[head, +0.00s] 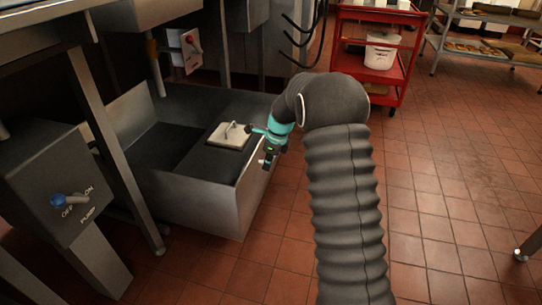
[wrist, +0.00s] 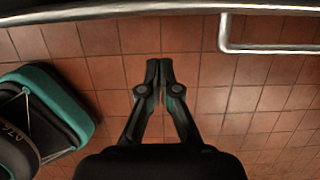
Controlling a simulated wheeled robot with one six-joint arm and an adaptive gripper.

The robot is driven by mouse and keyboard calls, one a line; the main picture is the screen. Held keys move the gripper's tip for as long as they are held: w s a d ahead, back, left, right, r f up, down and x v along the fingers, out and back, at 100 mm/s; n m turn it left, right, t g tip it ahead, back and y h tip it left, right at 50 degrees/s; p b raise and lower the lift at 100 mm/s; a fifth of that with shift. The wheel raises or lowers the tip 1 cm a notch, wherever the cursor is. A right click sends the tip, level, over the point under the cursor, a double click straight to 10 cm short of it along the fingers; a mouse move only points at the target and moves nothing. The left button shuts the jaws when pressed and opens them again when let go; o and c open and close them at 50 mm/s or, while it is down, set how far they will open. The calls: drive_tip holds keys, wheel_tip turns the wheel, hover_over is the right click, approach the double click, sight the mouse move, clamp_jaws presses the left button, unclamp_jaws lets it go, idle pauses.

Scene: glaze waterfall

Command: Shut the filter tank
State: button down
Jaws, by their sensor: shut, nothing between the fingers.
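The filter tank (head: 205,198) is a wide, open-topped metal box on the floor, standing out from under the steel fryer unit in the head view. Its inside is dark, and a pale square plate (head: 230,135) with a small handle lies in it. My gripper (head: 267,163) is beside the tank's right-hand wall, partly hidden by my arm. In the wrist view my gripper (wrist: 160,90) is shut and empty, pointing over the tiled floor. A metal bar (wrist: 270,48) crosses the top of that view, beyond the fingertips; I cannot tell whether it is the tank's handle.
A grey pump box (head: 65,190) with a blue switch stands at the left. A red cart (head: 408,60) and a wire rack (head: 480,42) stand at the back.

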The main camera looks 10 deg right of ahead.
drive_tip(key=shift+w+a+r, duration=0.1)
drive_tip(key=shift+w+a, duration=0.35)
drive_tip(key=shift+a, duration=0.4)
drive_tip(key=shift+w+a+r, duration=0.1)
drive_tip(key=shift+w+a, duration=0.35)
drive_tip(key=shift+a, duration=0.4)
drive_tip(key=shift+w, duration=0.1)
